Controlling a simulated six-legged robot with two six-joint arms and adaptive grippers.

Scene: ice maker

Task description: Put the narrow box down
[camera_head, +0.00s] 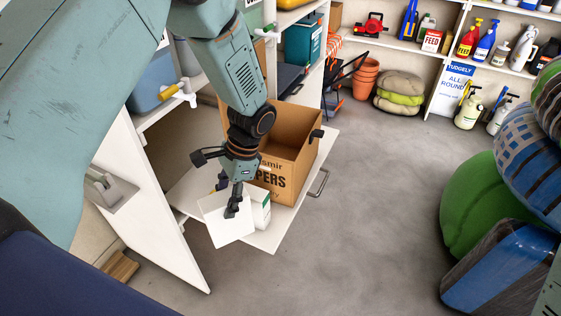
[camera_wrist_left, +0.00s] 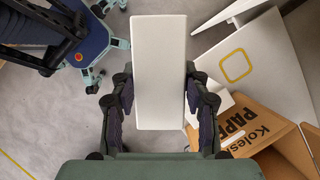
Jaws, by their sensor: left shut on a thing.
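My left gripper (camera_head: 232,206) is shut on a plain white narrow box (camera_head: 226,228), in front of the low pull-out shelf in the head view. In the left wrist view the narrow box (camera_wrist_left: 160,70) stretches away from between the two fingers (camera_wrist_left: 160,95), with a finger against each long side. The head view does not clearly show whether its underside touches the shelf. Just behind it is a white-and-green surface (camera_head: 261,211), partly hidden; I cannot tell whether it is a separate carton. My right gripper is in neither view.
An open cardboard box (camera_head: 290,178) stands on the white pull-out shelf (camera_head: 265,240), right of my gripper. A white cabinet panel (camera_head: 150,205) rises at left. Bags (camera_head: 475,205) are piled at right. The grey floor (camera_head: 365,220) between is clear.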

